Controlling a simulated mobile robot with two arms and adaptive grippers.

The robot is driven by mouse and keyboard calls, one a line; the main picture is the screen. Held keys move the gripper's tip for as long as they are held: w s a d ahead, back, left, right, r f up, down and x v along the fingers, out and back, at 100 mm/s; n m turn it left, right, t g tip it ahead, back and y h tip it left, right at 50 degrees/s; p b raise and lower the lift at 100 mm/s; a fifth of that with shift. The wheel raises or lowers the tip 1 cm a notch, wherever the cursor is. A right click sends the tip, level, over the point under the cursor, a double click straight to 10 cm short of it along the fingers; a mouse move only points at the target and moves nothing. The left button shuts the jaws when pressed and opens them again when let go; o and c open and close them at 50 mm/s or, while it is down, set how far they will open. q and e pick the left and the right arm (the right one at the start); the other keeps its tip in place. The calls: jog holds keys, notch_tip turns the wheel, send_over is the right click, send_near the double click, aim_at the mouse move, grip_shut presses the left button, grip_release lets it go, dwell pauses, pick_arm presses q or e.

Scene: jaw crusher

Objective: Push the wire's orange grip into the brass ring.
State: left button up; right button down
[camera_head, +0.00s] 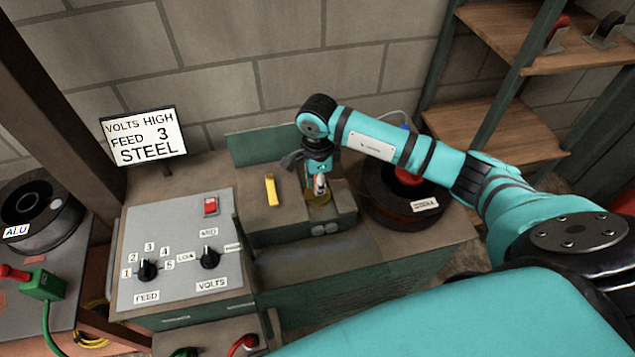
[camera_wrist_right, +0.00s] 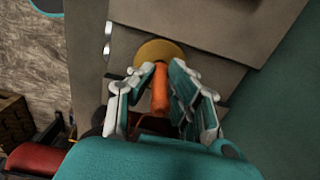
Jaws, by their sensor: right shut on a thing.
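My right gripper (camera_head: 319,178) points down at the wire feeder box, and in the right wrist view its fingers (camera_wrist_right: 160,78) are closed around the orange grip (camera_wrist_right: 160,92). The brass ring (camera_wrist_right: 160,50) lies just beyond the fingertips in that view. It also shows in the head view as a brass-coloured disc (camera_head: 319,200) under the gripper. The grip's far end overlaps the ring's near edge in the picture; I cannot tell whether it is touching or inside. The wire is not clearly visible. My left gripper is not in view.
A dark spool (camera_head: 385,212) with a red hub stands right of the feeder box (camera_head: 285,215). A yellow bar (camera_head: 271,190) lies on its left part. The control panel (camera_head: 180,250) with knobs is at left front. A sign (camera_head: 145,138) reads volts high, feed 3, steel.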

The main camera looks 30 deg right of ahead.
dwell(0.7)
jog(key=shift+f+b, duration=0.6)
jog(key=shift+b, duration=0.2)
jog(key=c, duration=1.2)
grip_release()
notch_tip(320, 180, up, 12)
jog(key=shift+r, duration=0.1)
